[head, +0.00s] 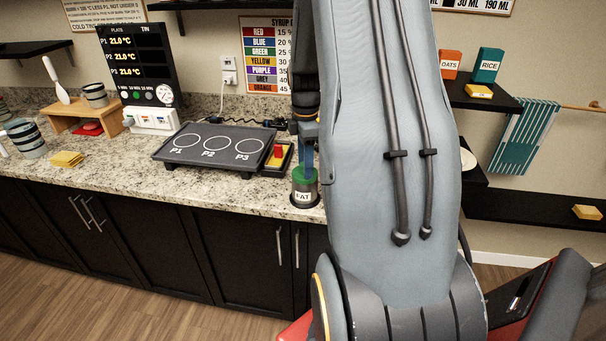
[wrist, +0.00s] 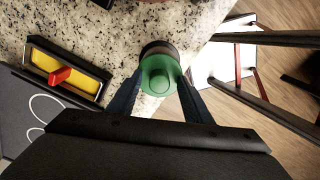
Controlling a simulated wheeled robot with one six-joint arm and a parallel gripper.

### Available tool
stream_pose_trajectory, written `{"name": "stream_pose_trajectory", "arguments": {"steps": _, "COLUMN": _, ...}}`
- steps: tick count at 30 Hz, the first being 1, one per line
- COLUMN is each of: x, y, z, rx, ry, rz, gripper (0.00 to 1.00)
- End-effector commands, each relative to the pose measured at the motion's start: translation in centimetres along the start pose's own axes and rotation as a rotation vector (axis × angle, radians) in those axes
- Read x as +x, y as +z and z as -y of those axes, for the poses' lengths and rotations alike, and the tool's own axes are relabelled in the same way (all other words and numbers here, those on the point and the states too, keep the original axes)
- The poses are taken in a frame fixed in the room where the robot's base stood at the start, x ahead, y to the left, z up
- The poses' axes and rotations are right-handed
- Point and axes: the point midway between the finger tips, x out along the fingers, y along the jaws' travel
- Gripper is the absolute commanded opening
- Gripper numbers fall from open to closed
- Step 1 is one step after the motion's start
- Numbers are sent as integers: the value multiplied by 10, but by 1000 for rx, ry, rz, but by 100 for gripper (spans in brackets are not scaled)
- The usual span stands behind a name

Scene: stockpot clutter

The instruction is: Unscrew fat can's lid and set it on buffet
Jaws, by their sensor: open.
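The fat can (head: 304,196) stands upright near the front edge of the granite buffet (head: 225,184), with a label reading FAT. Its green lid (wrist: 158,75) is on top of the can, with a raised round knob in the middle. My gripper (wrist: 160,92) is over the can with one finger on each side of the green lid. In the wrist view the fingers are spread; whether they touch the lid I cannot tell. In the head view my gripper (head: 308,165) points down at the can, and my arm hides the buffet to the right.
A black hotplate (head: 208,148) marked P1, P2 and P3 lies left of the can. The buffet's edge is close beside the can. Bare granite lies in front of the hotplate.

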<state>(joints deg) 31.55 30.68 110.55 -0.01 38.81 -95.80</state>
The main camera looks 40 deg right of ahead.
Motion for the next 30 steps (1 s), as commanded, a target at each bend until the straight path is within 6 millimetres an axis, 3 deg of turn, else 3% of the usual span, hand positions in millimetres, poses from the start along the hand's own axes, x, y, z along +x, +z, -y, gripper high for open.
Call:
{"name": "stream_pose_trajectory", "arguments": {"steps": 9, "x": 0, "y": 0, "z": 0, "rx": 326, "ry": 1, "rz": 0, "gripper": 46}}
{"name": "stream_pose_trajectory", "arguments": {"steps": 30, "x": 0, "y": 0, "z": 0, "rx": 826, "ry": 1, "rz": 0, "gripper": 46}}
